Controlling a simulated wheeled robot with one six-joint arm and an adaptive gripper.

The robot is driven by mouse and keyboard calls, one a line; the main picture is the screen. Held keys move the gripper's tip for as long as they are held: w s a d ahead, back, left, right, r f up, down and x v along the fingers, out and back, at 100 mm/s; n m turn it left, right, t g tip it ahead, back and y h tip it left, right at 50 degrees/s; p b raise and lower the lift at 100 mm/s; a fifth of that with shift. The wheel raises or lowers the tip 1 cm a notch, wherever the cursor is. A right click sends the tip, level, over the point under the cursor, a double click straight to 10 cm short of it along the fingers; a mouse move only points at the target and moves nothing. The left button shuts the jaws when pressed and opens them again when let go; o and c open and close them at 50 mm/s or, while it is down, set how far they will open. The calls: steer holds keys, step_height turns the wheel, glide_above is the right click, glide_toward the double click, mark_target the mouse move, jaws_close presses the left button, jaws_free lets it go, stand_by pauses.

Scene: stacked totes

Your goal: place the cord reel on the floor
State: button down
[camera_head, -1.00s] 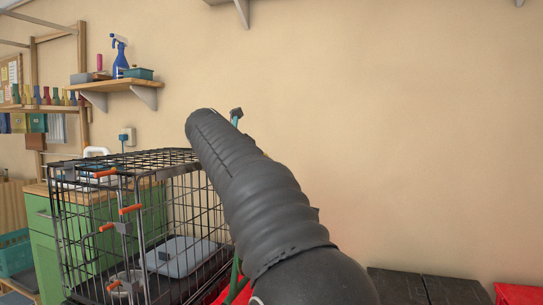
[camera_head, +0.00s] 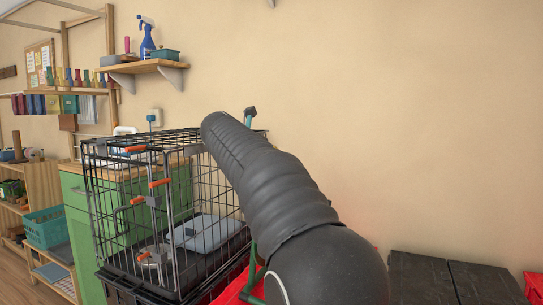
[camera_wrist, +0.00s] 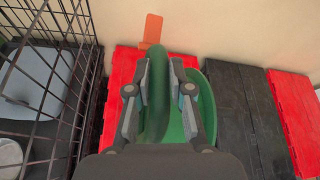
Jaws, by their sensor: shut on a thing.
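The green cord reel (camera_wrist: 203,98) is in my gripper (camera_wrist: 158,78) in the wrist view. The fingers close around its dark green hoop-shaped part (camera_wrist: 157,105), with the round green body behind and to the right. The reel is over red tote lids; whether it touches them I cannot tell. In the head view my arm hides most of it, and only a bit of green frame (camera_head: 251,284) shows beside the arm. A patch of wooden floor (camera_head: 17,274) shows at the lower left of the head view.
A black wire crate (camera_head: 165,215) stands left of my arm, close to the gripper in the wrist view (camera_wrist: 50,100). Black tote lids (camera_head: 450,280) and a red one (camera_head: 534,285) lie right. A green cabinet (camera_head: 78,215) and wooden shelves (camera_head: 42,185) stand left.

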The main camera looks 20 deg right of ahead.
steer(key=c, duration=1.4)
jaws_free()
steer(key=shift+d+f+g, duration=0.25)
steer(key=shift+f+g, duration=0.05)
steer(key=shift+f, duration=0.55)
steer(key=o, duration=0.3)
steer(key=shift+w+d, duration=0.1)
steer(key=shift+d, duration=0.05)
steer(key=shift+o, duration=0.2)
steer(key=shift+r, duration=0.25)
steer(key=shift+a+r, duration=0.2)
steer(key=shift+a, duration=0.05)
steer(key=shift+s+a+r, duration=0.15)
steer(key=shift+s+a, duration=0.05)
steer(key=shift+s, duration=0.1)
steer(key=v, duration=1.1)
steer(key=shift+p, duration=0.35)
steer(key=shift+s, duration=0.15)
